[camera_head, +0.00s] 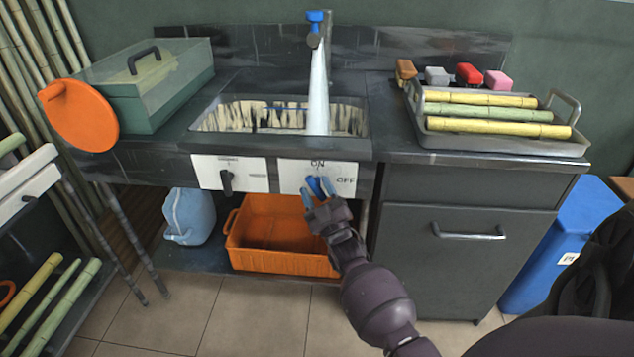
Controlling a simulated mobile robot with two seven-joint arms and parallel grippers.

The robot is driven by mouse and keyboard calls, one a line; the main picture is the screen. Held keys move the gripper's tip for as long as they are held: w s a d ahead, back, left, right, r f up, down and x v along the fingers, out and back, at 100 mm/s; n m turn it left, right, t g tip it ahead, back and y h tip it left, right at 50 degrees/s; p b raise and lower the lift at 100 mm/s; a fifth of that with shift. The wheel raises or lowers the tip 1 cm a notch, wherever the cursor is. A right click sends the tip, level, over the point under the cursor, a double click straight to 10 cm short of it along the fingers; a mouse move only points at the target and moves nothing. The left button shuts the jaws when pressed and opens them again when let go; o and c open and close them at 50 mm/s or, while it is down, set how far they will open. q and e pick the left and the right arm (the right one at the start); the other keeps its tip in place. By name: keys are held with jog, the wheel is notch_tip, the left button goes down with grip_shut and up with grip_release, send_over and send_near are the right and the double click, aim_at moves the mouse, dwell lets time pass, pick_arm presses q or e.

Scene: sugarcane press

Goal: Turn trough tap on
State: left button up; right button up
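The trough (368,124) is set in the dark counter, with pale, dark-streaked inner walls. A tap with a blue top (315,17) stands behind it, and a white stream of water (319,90) falls from it into the trough. On the front, a white panel (345,168) marked ON and OFF carries a blue knob (315,183). My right gripper (317,192) is at this knob, its two blue-tipped fingers apart and close around its lower part. Whether they press on it is unclear. My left gripper is not in view.
A second white panel (210,172) has a black knob (226,181). An orange crate (280,262) and a blue bag (189,216) are under the counter. A tray (505,142) of cane pieces stands on the right counter, and a green box (150,85) on the left.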

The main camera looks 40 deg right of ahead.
jog(key=shift+s+a+f, duration=0.15)
jog(key=shift+s+f, duration=0.15)
jog(key=shift+s, duration=0.15)
jog(key=v, duration=0.6)
jog(key=shift+s+p, duration=0.2)
jog(key=shift+p, duration=0.15)
jog(key=shift+f, duration=0.1)
